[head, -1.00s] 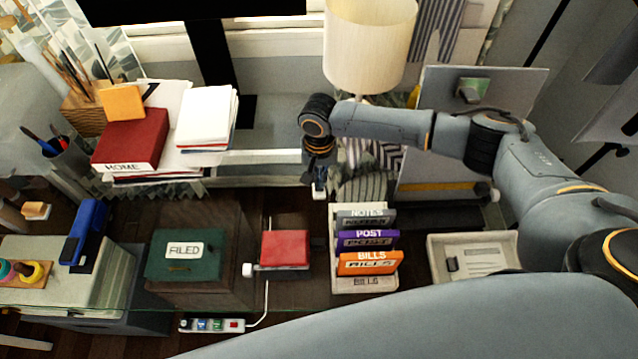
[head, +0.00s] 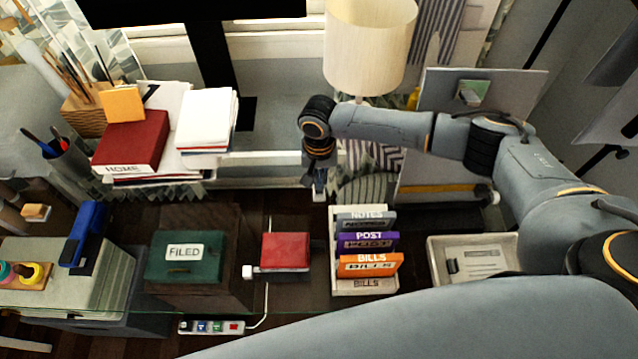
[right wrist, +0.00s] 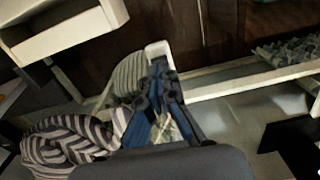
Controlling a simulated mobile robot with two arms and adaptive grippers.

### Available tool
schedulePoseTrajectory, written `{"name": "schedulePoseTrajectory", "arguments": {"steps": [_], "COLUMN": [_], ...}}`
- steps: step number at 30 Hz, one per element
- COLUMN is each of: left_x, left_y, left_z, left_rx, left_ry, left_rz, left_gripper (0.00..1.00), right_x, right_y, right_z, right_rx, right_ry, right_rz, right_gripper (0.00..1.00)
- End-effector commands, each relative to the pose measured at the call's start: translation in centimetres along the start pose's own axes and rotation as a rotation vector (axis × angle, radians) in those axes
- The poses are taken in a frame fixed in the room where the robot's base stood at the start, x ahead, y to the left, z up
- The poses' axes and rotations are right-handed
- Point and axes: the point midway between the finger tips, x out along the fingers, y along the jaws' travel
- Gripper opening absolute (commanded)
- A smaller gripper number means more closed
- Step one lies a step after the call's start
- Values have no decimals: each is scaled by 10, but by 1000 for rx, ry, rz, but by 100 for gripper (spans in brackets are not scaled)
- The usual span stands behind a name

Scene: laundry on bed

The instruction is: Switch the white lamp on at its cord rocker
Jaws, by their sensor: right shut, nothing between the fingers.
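The white lamp's cream shade (head: 368,48) stands at the top middle of the head view; its base is hidden behind my right arm. I cannot tell whether it is lit. My right gripper (head: 319,188) points down behind the rack of labelled files, shut and empty. In the right wrist view its fingertips (right wrist: 158,70) are close to a small white rounded piece (right wrist: 157,48). I cannot tell whether that piece is the cord rocker, or whether the fingers touch it. My left gripper is not in view.
The file rack (head: 364,285) stands in front of my right gripper, with a red box (head: 286,251) to its left. A power strip (head: 211,327) with a white cord lies below. A striped cloth (right wrist: 70,142) is beside the gripper. A pale tray (head: 432,262) is at right.

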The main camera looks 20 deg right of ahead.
Motion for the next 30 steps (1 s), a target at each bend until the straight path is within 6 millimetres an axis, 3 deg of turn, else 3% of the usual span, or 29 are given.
{"name": "schedulePoseTrajectory", "arguments": {"steps": [30], "left_x": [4], "left_y": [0], "left_z": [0], "left_rx": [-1], "left_ry": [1], "left_rz": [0], "left_gripper": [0], "right_x": [11], "right_y": [0], "right_z": [0], "right_rx": [0], "right_ry": [0], "right_rz": [0], "right_gripper": [0]}}
